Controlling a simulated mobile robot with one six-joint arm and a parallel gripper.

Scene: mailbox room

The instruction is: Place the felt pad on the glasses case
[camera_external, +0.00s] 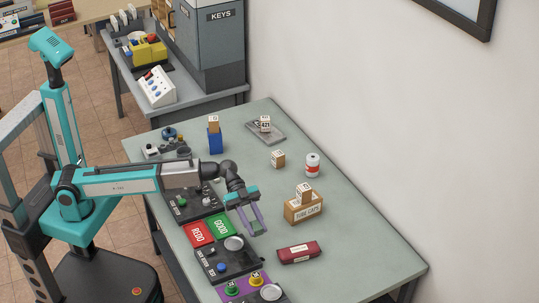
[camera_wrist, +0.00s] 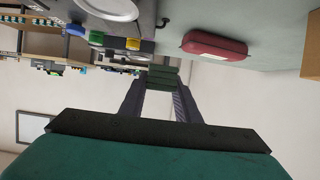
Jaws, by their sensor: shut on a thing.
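The glasses case (camera_external: 298,252) is a dark red, closed oblong case with a pale label, lying on the green-grey table. It also shows at the upper right of the wrist view (camera_wrist: 215,46). My gripper (camera_external: 253,228) is above the table, to the left of the case and a little farther back. Its fingers are shut on a small dark green piece, which I take for the felt pad (camera_wrist: 163,76). The pad sits between the fingertips, apart from the case. In the outside view the fingers partly hide it.
Left of the case are a dark panel (camera_external: 226,262) and red and green pads marked REDO (camera_external: 199,234) and GOOD (camera_external: 222,226). A wooden box (camera_external: 304,212) with a block on it stands behind the case. A red-white can (camera_external: 312,165) is farther back. The table right of the case is clear.

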